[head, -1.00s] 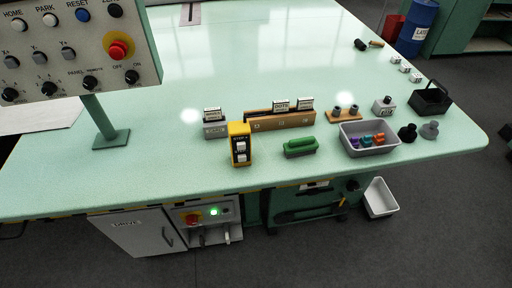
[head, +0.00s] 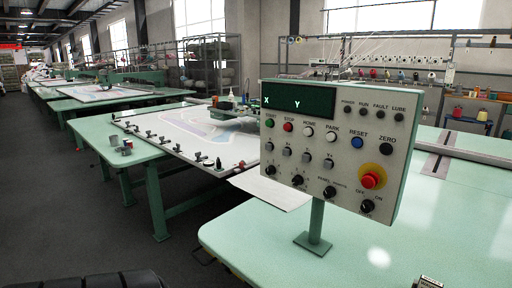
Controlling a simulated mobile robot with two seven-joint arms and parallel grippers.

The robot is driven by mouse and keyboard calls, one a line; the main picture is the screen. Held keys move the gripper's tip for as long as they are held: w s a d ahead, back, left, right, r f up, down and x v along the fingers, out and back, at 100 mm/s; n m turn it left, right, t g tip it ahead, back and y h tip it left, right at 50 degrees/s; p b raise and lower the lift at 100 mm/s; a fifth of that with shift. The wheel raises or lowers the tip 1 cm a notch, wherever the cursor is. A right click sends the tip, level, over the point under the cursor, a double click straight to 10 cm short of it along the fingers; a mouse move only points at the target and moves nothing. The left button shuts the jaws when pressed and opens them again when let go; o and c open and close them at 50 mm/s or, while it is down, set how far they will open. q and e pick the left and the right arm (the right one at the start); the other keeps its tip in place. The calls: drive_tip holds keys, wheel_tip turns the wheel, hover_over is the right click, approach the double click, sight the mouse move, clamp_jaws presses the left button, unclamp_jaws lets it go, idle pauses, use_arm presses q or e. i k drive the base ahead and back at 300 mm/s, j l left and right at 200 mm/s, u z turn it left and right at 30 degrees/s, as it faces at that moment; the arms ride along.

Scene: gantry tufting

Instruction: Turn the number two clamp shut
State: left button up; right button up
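Several small dark clamps (head: 162,141) stand in a row along the near edge of a white framed cloth (head: 190,132) on the table at the left. They are too small for me to read any numbers, so I cannot tell which is number two or whether it is open or shut. A small black bottle-like piece (head: 218,163) is near the right end of the row. Neither of my grippers is in view.
A control panel (head: 345,202) with a red stop button (head: 372,176) stands on a post (head: 316,222) on the nearer green table (head: 275,255). A paper sheet (head: 272,188) lies behind it. Grey pieces (head: 113,142) sit on the left table (head: 90,135). Dark floor (head: 70,220) is clear at left.

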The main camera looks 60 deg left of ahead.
sight(178, 149)
drive_tip(key=u, duration=2.5)
drive_tip(key=i+j+u, duration=0.25)
drive_tip(key=i+u, duration=0.15)
drive_tip(key=i, duration=0.5)
drive_tip(key=i+u, duration=0.35)
drive_tip(key=i, duration=0.55)
drive_tip(key=i+z, duration=0.3)
drive_tip(key=i, duration=0.2)
drive_tip(key=i+z, duration=0.3)
drive_tip(key=i, duration=0.15)
drive_tip(key=i+j+z, duration=0.25)
drive_tip(key=i, duration=0.2)
